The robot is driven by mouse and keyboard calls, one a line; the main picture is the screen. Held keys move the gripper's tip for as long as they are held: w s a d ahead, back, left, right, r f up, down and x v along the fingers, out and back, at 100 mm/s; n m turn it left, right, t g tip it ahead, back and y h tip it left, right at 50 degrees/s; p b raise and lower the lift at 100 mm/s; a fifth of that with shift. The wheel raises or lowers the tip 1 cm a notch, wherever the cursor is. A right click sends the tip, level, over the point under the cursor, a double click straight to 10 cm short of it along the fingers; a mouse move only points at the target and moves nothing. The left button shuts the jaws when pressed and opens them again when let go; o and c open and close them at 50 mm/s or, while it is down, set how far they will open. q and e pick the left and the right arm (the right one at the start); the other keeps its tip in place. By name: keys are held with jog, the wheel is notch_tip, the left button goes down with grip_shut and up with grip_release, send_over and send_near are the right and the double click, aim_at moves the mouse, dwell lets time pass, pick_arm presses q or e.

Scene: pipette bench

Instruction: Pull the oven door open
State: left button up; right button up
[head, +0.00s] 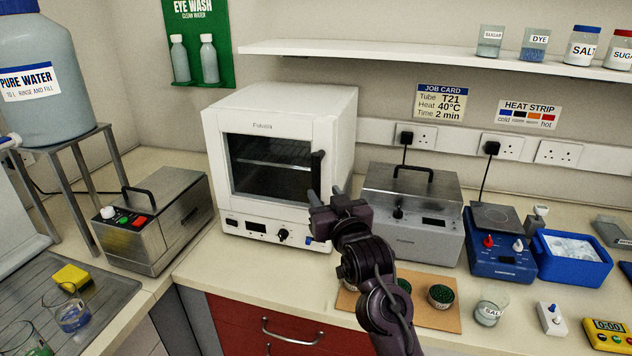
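The white oven (348,130) stands on the bench left of centre, with a dark glass window in its front door (270,165). The door looks closed. Its black upright handle (317,172) is on the door's right side. My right gripper (325,194) is in front of the oven at the handle's lower end, which it partly hides. Its two fingertips show apart, with a gap between them. I cannot tell whether they touch the handle. My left gripper is not in view.
A steel lidded box (155,225) stands left of the oven, and a grey lidded heater (415,210) stands close on its right. A white shelf (420,55) runs above.

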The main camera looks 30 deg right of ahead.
aim_at(318, 184)
jog(key=p+x, duration=0.2)
jog(key=x, duration=0.4)
jog(key=shift+w, duration=0.4)
jog(key=shift+c, duration=0.5)
grip_shut()
